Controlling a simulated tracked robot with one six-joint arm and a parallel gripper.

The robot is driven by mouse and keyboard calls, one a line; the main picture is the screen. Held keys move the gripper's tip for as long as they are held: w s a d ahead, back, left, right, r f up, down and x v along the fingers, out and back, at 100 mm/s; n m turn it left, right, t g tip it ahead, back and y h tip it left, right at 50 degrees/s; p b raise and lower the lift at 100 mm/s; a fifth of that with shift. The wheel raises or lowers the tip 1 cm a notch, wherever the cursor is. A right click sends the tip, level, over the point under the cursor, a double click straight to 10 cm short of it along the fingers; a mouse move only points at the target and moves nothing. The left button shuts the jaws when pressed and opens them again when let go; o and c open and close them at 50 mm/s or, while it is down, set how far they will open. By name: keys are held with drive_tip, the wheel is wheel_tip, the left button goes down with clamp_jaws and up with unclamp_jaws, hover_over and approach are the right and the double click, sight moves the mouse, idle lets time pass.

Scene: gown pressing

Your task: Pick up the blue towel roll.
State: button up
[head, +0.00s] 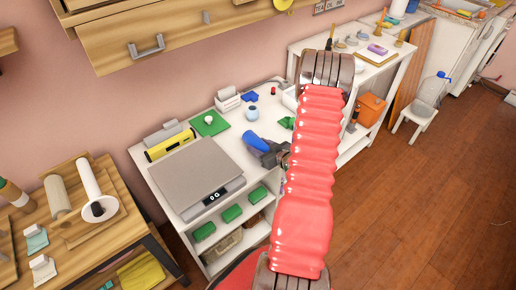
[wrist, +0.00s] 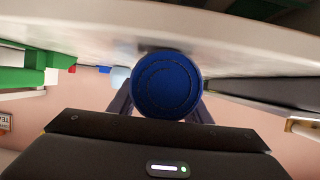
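The blue towel roll (head: 256,141) lies on the white worktop, right of the grey scale. My gripper (head: 274,154) is at its near right end, low over the worktop. In the wrist view the roll's round blue end (wrist: 168,86) faces the camera, with a dark shadow where it meets the worktop. The fingers of my gripper (wrist: 165,110) show on either side of the roll, close against its edges. The roll hides part of the fingers, so I cannot tell whether they press on it.
The grey scale (head: 197,175) and a yellow roll (head: 171,144) lie to the left. A green cloth (head: 209,123) and a pale blue ball-like item (head: 252,113) lie behind the towel roll. A wooden table (head: 105,240) with white rolls stands at the lower left.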

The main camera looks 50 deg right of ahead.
sight(259, 142)
drive_tip(key=c, duration=1)
drive_tip(key=shift+r, duration=0.2)
drive_tip(key=shift+r, duration=4.85)
